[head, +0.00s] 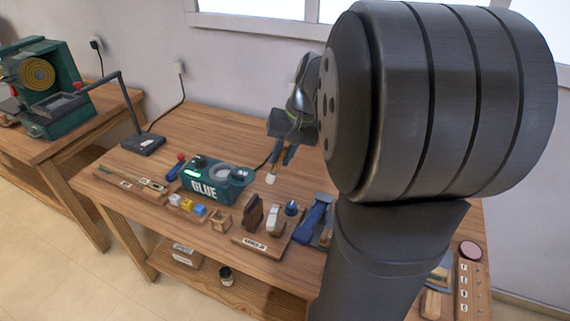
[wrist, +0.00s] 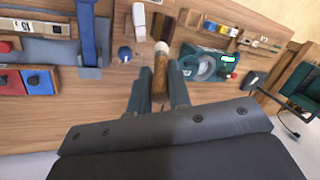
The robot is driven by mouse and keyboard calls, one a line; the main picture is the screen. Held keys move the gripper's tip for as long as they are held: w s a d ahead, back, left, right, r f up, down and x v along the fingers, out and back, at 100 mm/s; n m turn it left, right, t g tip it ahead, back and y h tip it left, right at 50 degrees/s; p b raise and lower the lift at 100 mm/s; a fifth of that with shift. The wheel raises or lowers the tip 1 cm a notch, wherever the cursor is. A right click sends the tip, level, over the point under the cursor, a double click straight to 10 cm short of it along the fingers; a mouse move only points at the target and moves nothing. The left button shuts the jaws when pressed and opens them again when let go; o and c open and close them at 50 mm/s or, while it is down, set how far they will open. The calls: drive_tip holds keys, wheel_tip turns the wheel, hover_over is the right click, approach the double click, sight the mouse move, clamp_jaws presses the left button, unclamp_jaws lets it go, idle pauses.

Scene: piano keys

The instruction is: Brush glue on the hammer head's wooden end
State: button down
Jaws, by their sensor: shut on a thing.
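My gripper (head: 282,155) is shut on a brush (wrist: 160,72) with a wooden handle and a pale tip. The brush hangs tip down above the bench, behind the labelled wooden jig (head: 262,246); the tip appears clear of the bench. A pale piece (head: 274,218), which looks like the hammer head, stands on the jig beside a dark brown block (head: 253,211). I cannot make out its wooden end. The pale piece also shows in the wrist view (wrist: 139,17), apart from the brush. The teal glue station (head: 217,181) stands left of the brush, with a round opening on top.
Yellow, white and blue cubes (head: 187,204) and a small wooden frame (head: 221,219) line the front. A black lamp (head: 142,144) stands at left. The bench's back is mostly clear.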

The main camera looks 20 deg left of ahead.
drive_tip(key=shift+w+f, duration=0.5)
drive_tip(key=shift+f, duration=0.4)
drive_tip(key=shift+w+f, duration=0.5)
drive_tip(key=shift+f, duration=0.35)
drive_tip(key=shift+s+f, duration=1.3)
drive_tip(key=shift+f, duration=2.25)
wheel_tip(320, 180, up, 8)
drive_tip(key=shift+d, duration=0.3)
